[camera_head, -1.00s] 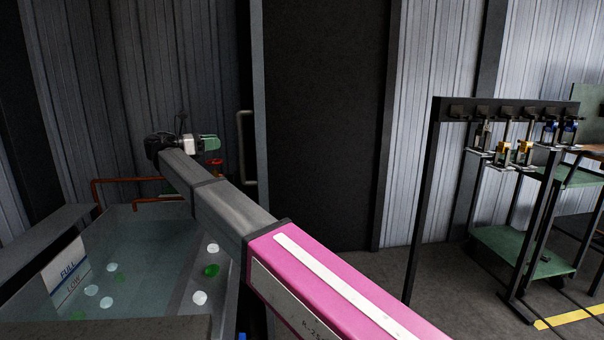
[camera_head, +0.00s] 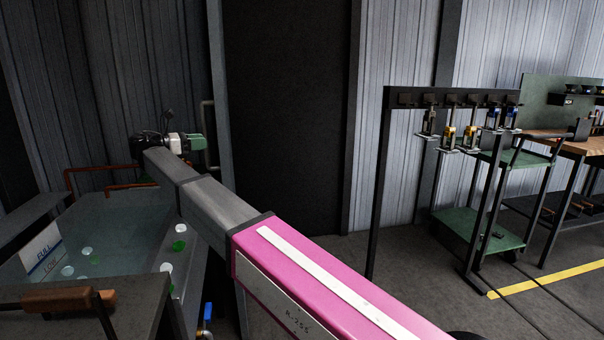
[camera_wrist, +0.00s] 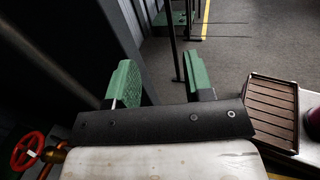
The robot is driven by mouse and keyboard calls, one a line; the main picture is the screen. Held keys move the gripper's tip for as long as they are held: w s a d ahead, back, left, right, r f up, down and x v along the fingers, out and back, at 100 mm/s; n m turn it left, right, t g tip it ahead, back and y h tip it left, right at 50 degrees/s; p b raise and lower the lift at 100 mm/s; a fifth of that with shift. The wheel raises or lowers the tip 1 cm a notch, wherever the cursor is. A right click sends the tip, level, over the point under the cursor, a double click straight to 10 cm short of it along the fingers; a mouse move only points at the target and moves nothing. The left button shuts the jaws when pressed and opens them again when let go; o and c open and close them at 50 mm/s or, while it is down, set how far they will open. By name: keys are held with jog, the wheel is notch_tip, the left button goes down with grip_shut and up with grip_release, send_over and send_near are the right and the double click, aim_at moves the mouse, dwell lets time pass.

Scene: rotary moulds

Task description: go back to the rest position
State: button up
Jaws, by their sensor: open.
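My arm reaches from the lower right toward the upper left in the head view. My gripper (camera_head: 196,142) is at its far end, beyond the tank and in front of the corrugated wall. In the wrist view my gripper (camera_wrist: 162,80) has two green fingers standing wide apart on a dark bar. No rest position is marked in any view.
A water tank (camera_head: 110,225) with white and green discs stands at the left. A bench (camera_head: 140,310) is in front of it. A hanging-tool rack (camera_head: 376,180) and a green shelf cart (camera_head: 480,228) stand right. A red valve wheel (camera_wrist: 26,151) and slatted tray (camera_wrist: 272,108) flank my gripper.

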jog(key=w+d+f+m+g+y, duration=0.2)
jog(key=d+f+m+g+y, duration=0.5)
jog(key=d+f, duration=2.55)
jog(key=s+d+f+m+g+y, duration=0.1)
jog(key=s+d+f+m+y, duration=0.7)
jog(key=s+d+f+m, duration=0.8)
jog(key=s+d+f, duration=0.1)
jog(key=s+d, duration=0.1)
jog(key=d, duration=0.3)
jog(key=shift+s+f+y, duration=0.15)
jog(key=shift+s+y, duration=0.15)
jog(key=shift+s, duration=0.05)
